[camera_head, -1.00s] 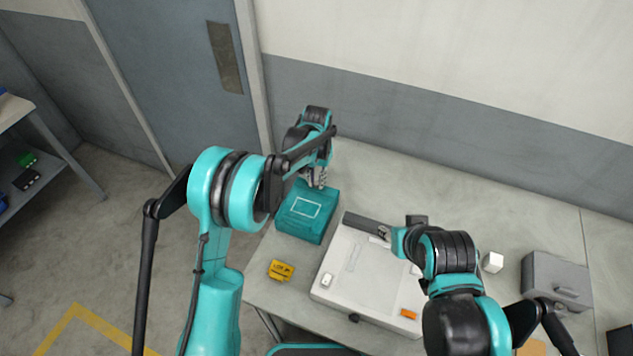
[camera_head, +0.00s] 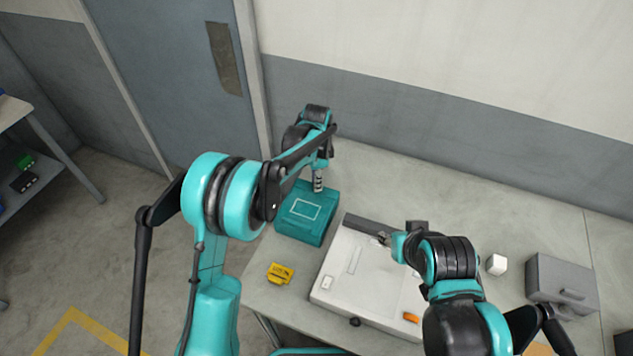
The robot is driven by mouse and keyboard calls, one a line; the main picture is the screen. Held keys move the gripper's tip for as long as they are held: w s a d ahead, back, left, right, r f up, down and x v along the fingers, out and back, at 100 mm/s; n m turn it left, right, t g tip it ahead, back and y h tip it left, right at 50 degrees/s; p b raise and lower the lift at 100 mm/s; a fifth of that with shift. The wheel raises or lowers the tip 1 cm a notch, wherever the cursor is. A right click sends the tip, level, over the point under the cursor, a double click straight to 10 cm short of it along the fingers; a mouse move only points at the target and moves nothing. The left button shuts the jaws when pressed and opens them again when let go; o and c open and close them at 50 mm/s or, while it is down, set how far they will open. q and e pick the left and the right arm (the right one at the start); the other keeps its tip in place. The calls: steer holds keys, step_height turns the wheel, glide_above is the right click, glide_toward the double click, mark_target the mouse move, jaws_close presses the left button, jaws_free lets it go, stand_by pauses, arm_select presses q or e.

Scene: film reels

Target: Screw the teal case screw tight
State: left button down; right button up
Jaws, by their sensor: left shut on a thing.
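The teal case (camera_head: 306,222) sits at the left end of the table, with a pale rectangular outline on its lid. My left gripper (camera_head: 318,186) points down at the far right corner of the case lid and is shut there. The case screw is hidden by the fingers, so I cannot see how deep it sits. My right gripper (camera_head: 385,238) is over the far edge of the white flat box, beside its dark bar (camera_head: 366,224). Its fingers are too small to tell open from shut.
The white flat box (camera_head: 344,282) lies right of the case, with an orange piece (camera_head: 411,317) at its near right. A yellow block (camera_head: 280,273) lies near the table's left edge. The back table is clear.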

arm_select(q)
steer(key=m, duration=0.5)
steer(key=shift+m, duration=0.3)
steer(key=m, duration=0.4)
steer(key=shift+m+b, duration=0.4)
steer(key=c, duration=1.4)
jaws_free()
steer(key=shift+c, duration=0.2)
step_height(320, 180, up, 12)
